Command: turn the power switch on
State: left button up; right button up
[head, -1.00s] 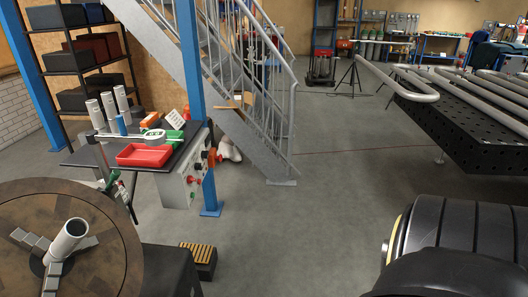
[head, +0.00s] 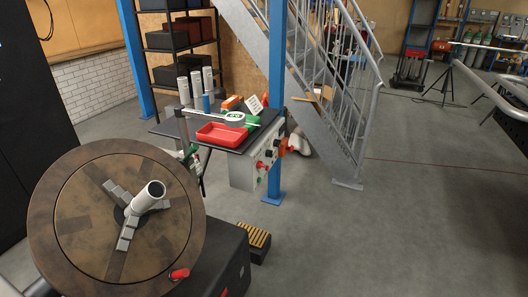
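A grey control box (head: 243,172) hangs under the small dark bench, with red, green and orange knobs on its right face. A red knob (head: 179,274) sticks up from the dark base (head: 222,262) under the round turntable (head: 70,215). I cannot tell which of these is the power switch, or its position. Neither of my grippers is in view.
A yellow-topped pedal (head: 258,240) is on the floor.

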aim_at(260, 164)
jog(key=z, duration=1.1)
jog(key=i, duration=1.9)
jog(key=u, duration=3.15)
